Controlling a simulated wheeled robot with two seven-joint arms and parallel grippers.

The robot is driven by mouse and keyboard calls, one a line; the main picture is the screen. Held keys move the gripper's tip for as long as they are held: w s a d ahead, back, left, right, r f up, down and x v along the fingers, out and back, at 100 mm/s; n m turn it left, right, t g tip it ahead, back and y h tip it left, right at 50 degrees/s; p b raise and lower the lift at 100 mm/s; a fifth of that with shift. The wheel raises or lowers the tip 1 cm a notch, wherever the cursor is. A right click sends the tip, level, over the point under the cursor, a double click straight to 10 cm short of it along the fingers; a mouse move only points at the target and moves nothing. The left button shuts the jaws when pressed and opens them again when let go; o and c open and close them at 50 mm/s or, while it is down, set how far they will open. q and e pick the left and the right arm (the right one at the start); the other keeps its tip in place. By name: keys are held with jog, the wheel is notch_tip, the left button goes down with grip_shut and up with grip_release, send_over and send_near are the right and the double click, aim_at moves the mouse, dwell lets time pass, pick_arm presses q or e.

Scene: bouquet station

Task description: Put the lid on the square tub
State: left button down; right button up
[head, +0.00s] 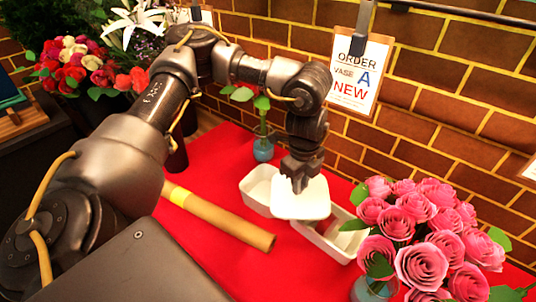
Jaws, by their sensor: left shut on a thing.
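My left gripper (299,184) is shut on the white square lid (301,203) in the head view. The gripper points down from above and grips the lid near its middle. The lid looks about level. Behind and left of the lid is a white square tub (257,186), open at the top, its right part hidden by the lid. To the lid's lower right is another white container (343,243), longer, with something pale inside. The lid overlaps edges of both containers; I cannot tell whether it touches either. My right gripper is not in view.
A vase of pink roses (422,235) stands at the right front. A brown paper roll (222,219) lies left of the containers on the red cloth (213,268). A small blue vase (263,150) stands behind. A brick wall with an order card (359,75) closes the back.

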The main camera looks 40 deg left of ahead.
pick_arm(q)
jog(key=a+m, duration=0.1)
jog(key=m, duration=0.2)
jog(key=w+a+m, duration=0.1)
jog(key=a+m, duration=0.1)
jog(key=m, duration=0.1)
jog(key=w+a+m+p, duration=0.1)
jog(key=a+m, duration=0.1)
jog(key=m, duration=0.1)
jog(key=shift+f+m, duration=0.1)
jog(key=shift+m, duration=0.2)
jog(key=w+a+f+m+p, duration=0.1)
jog(key=a+m, duration=0.8)
jog(key=m, duration=0.6)
jog(key=shift+w+f, duration=0.15)
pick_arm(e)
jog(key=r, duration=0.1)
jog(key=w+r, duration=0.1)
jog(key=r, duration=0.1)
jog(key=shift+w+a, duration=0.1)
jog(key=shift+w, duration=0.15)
pick_arm(q)
jog(key=shift+f, duration=0.15)
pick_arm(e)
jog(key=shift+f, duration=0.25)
